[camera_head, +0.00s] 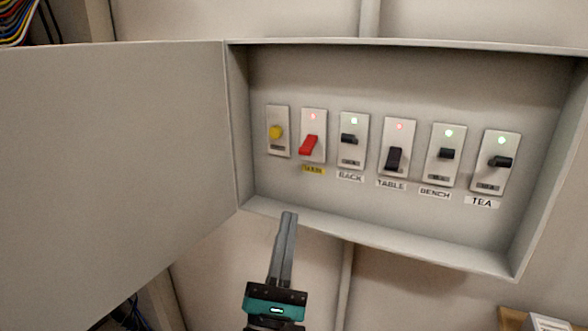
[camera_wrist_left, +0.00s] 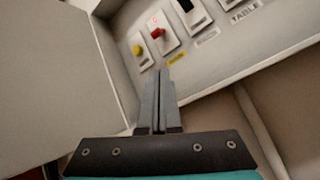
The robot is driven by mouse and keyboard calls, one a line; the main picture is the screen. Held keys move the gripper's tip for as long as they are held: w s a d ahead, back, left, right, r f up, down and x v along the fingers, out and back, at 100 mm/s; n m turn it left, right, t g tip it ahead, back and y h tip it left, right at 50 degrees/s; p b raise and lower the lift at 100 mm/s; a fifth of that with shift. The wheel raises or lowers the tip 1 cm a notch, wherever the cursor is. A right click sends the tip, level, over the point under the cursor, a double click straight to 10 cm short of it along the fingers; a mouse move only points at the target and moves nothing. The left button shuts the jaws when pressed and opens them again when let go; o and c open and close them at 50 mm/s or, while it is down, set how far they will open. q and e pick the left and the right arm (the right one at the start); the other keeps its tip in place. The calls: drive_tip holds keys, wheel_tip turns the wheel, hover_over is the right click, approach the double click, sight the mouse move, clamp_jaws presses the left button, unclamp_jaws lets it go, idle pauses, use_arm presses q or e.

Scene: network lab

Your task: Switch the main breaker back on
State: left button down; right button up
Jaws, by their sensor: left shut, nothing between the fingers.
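The main breaker's red lever (camera_head: 308,146) points down on its pale plate, with a red light above it and a yellow label (camera_head: 313,170) below. It also shows in the left wrist view (camera_wrist_left: 158,33). My left gripper (camera_head: 289,214) is shut and empty. Its fingertips overlap the lower rim of the breaker box in the head view, below the main breaker and apart from its lever. In the left wrist view the fingertips (camera_wrist_left: 158,72) point up toward the yellow label. My right gripper is not in view.
The grey box (camera_head: 380,228) has its door (camera_head: 115,170) open to the left. A yellow knob (camera_head: 276,132) is left of the main breaker. The TABLE lever (camera_head: 394,158) is down with a red light; BACK, BENCH and TEA show green lights. The box's lower rim juts out.

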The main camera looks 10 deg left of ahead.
sight(309, 145)
use_arm(q)
drive_tip(key=shift+s+a+r+n, duration=0.15)
drive_tip(key=shift+s+r+n, duration=0.05)
drive_tip(key=shift+r+n, duration=0.35)
drive_tip(key=p+x, duration=0.1)
drive_tip(key=x, duration=0.9)
drive_tip(key=shift+r+p, duration=0.15)
drive_tip(key=shift+p, duration=0.25)
